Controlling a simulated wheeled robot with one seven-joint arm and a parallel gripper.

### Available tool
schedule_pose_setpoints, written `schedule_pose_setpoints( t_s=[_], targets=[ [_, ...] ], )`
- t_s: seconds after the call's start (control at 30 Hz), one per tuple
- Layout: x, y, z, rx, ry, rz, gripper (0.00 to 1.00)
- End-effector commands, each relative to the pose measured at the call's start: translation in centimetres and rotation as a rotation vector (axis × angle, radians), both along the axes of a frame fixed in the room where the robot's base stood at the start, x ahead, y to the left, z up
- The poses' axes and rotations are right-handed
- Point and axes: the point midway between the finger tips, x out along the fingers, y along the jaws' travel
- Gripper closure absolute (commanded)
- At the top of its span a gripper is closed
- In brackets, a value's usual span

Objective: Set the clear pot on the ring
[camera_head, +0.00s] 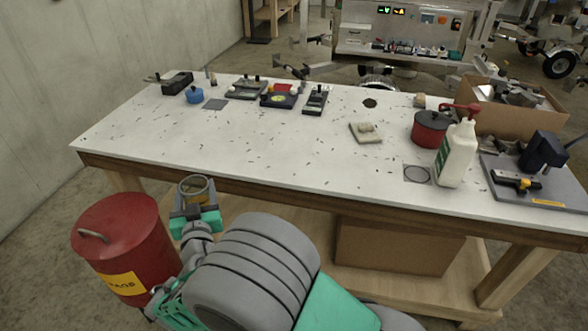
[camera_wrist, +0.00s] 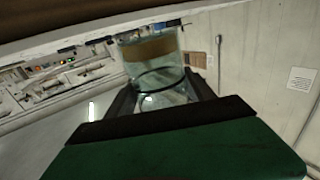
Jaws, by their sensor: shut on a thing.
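The clear pot (camera_wrist: 155,75) is a glass cylinder with a brownish band, held between the fingers of my gripper (camera_wrist: 160,100) in the wrist view. In the head view the clear pot (camera_head: 196,188) sits in my gripper (camera_head: 196,208), in front of the table's near left edge, apart from the tabletop. My gripper is shut on it. The ring (camera_head: 418,175) is a thin dark circle on a grey square, flat on the table at the right near edge, left of the white pump bottle. Nothing stands on it. My gripper is far to its left.
The white pump bottle (camera_head: 456,153) and a red lidded pot (camera_head: 430,129) stand close to the ring. A grey board with a dark tool (camera_head: 540,185) lies to its right. A red bin (camera_head: 125,245) stands left of my arm. The table's middle (camera_head: 270,140) is mostly clear.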

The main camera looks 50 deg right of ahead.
Motion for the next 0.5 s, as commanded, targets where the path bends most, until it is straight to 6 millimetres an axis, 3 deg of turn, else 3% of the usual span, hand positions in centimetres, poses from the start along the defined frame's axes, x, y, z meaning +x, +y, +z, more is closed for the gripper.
schedule_pose_setpoints(
  t_s=[0.03, 0.1, 0.3, 0.5],
  targets=[
    [-0.6, -3.2, -0.5, 0.002, -0.01, -0.073, 0.85],
    [-1.9, -7.3, 0.2, 0.002, -0.012, -0.169, 0.85],
    [-7.5, -18.1, 3.8, -0.001, -0.012, -0.432, 0.85],
    [-14.5, -25.0, 7.7, -0.001, -0.009, -0.651, 0.85]
  ],
)
